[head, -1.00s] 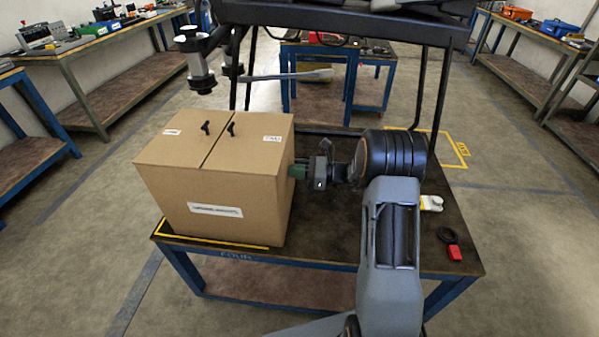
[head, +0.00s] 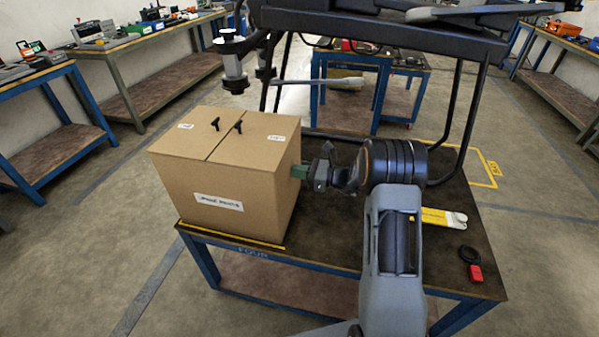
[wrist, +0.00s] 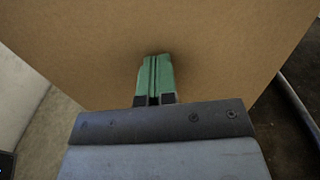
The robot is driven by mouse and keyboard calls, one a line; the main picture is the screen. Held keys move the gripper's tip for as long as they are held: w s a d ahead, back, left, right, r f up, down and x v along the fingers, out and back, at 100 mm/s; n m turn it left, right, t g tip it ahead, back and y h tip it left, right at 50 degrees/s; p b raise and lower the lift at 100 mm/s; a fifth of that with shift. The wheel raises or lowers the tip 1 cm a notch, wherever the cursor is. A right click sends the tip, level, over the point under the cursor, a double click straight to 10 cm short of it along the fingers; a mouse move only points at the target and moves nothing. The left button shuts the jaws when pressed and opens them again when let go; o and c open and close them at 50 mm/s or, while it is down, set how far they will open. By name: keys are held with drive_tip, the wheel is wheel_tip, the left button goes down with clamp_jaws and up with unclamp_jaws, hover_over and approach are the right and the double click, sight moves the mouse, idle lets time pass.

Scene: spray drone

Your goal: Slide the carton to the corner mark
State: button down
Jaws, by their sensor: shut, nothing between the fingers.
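The brown cardboard carton (head: 225,175) stands upright at the left end of the dark-topped table, with white labels and two black knobs on top. The yellow tape corner mark (head: 235,238) shows as a strip along the carton's front bottom edge; its left arm is mostly hidden by the carton. My gripper (head: 298,172) is shut, with its green fingertips at the carton's right face, seemingly touching it. In the wrist view the closed green fingers (wrist: 154,65) point straight at the plain cardboard wall (wrist: 160,25), with nothing between them.
A white and yellow item (head: 445,218) and a red and black item (head: 472,263) lie at the table's right. The table's front edge runs close to the carton.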

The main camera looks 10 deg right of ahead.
drive_tip(key=v, duration=1.4)
drive_tip(key=s+a+f+n+g+h, duration=0.1)
drive_tip(key=s+f+n+g+h, duration=0.1)
drive_tip(key=s+f+n+g, duration=0.3)
drive_tip(key=s+a+r+n+g+h+p, duration=0.35)
drive_tip(key=s+n+h, duration=0.2)
drive_tip(key=s, duration=0.25)
drive_tip(key=s+a+r+n+t+h+p, duration=0.2)
drive_tip(key=r+n, duration=0.4)
drive_tip(key=r, duration=0.3)
drive_tip(key=s+a+r+n+t+h+p, duration=0.2)
drive_tip(key=s+r+n+h, duration=0.4)
drive_tip(key=r, duration=0.3)
drive_tip(key=shift+s+a+r+n+p, duration=0.35)
drive_tip(key=shift+s+a+p, duration=0.45)
drive_tip(key=shift+p, duration=0.3)
drive_tip(key=shift+h, duration=0.25)
